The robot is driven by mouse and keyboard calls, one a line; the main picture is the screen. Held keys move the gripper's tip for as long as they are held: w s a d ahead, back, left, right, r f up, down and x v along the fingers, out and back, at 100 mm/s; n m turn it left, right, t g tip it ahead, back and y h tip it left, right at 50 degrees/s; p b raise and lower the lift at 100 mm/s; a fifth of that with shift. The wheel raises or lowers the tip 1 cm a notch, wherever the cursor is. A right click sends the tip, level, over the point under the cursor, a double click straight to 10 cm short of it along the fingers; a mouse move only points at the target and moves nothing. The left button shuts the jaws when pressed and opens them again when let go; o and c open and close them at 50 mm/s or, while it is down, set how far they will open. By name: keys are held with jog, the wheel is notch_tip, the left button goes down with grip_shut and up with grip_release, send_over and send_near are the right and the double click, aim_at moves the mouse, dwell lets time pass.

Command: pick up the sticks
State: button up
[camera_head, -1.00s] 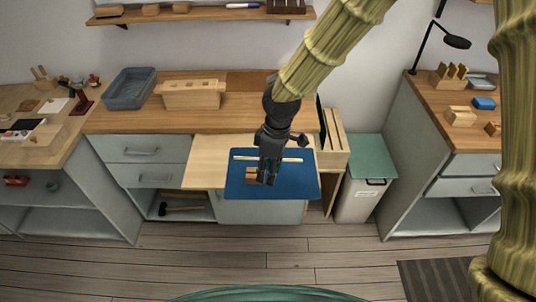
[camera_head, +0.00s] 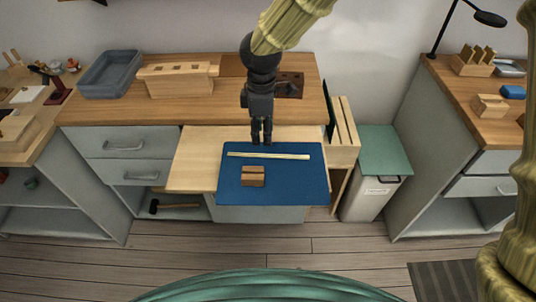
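One thin pale stick (camera_head: 268,156) lies across the upper part of a blue mat (camera_head: 290,186), running left to right. It rests flat, and no other stick can be made out for sure. My gripper (camera_head: 261,143) points down just behind the stick in the picture, close to the mat's back edge. Its dark fingers look slightly apart with nothing between them. The height of the fingertips above the surface is hard to tell. A small brown wooden block (camera_head: 253,176) sits on the mat in front of the stick.
The mat lies on a pale pull-out board (camera_head: 195,165) below the wooden worktop (camera_head: 130,112). A slotted wooden block (camera_head: 178,80) and a grey tray (camera_head: 110,74) stand on the worktop at left. A wooden rack (camera_head: 343,130) and a green-lidded bin (camera_head: 385,152) are at right.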

aim_at(263, 154)
jog(key=shift+w+f+p, duration=0.1)
jog(key=shift+f+p, duration=0.3)
jog(key=shift+f, duration=3.65)
jog(key=c, duration=0.8)
